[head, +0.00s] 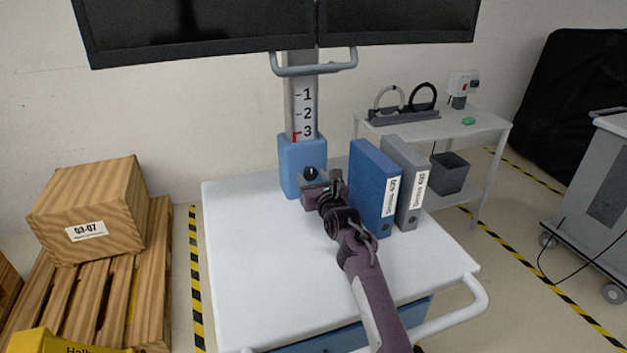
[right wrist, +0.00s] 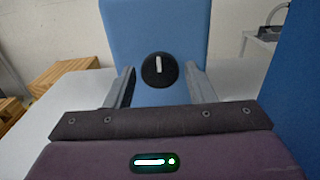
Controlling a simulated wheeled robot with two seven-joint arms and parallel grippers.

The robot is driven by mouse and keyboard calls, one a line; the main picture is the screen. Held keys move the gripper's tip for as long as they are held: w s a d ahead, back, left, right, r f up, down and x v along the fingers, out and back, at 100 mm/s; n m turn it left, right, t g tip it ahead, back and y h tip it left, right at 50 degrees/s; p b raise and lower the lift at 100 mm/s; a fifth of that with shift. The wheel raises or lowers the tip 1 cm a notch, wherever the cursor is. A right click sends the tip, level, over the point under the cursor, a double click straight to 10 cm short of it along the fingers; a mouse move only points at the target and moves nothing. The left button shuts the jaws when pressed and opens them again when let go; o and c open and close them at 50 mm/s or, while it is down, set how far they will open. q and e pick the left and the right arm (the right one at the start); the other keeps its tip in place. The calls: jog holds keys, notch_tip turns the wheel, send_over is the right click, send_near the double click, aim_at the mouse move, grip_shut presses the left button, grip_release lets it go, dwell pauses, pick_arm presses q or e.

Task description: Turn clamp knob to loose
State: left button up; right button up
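The clamp knob (head: 310,173) is a small round black knob on the front of the blue clamp block (head: 289,165) at the foot of the screen column. In the right wrist view the knob (right wrist: 159,70) shows a white pointer mark standing nearly upright. My right gripper (right wrist: 160,86) is open, with one finger on each side of the knob in that view and nothing between them; I cannot tell how far short of the knob the fingertips are. In the head view the right gripper (head: 316,184) is just in front of the block. My left gripper is not in view.
A blue binder (head: 370,185) and a grey binder (head: 411,190) stand close to the right of my right arm on the white cart top (head: 245,260). The column carries a scale (head: 305,113) marked 1 to 3, with a red pointer near 3. The cart top's left side is clear.

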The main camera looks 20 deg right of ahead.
jog(key=c, duration=0.7)
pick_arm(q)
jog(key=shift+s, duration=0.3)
pick_arm(e)
jog(key=shift+n, duration=0.3)
jog(key=n, duration=1)
jog(key=shift+f+n, duration=0.1)
jog(key=shift+n, duration=0.3)
jog(key=n, duration=0.6)
jog(key=shift+n, duration=0.3)
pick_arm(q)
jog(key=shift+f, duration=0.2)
pick_arm(e)
jog(key=n, duration=0.5)
jog(key=shift+n, duration=0.4)
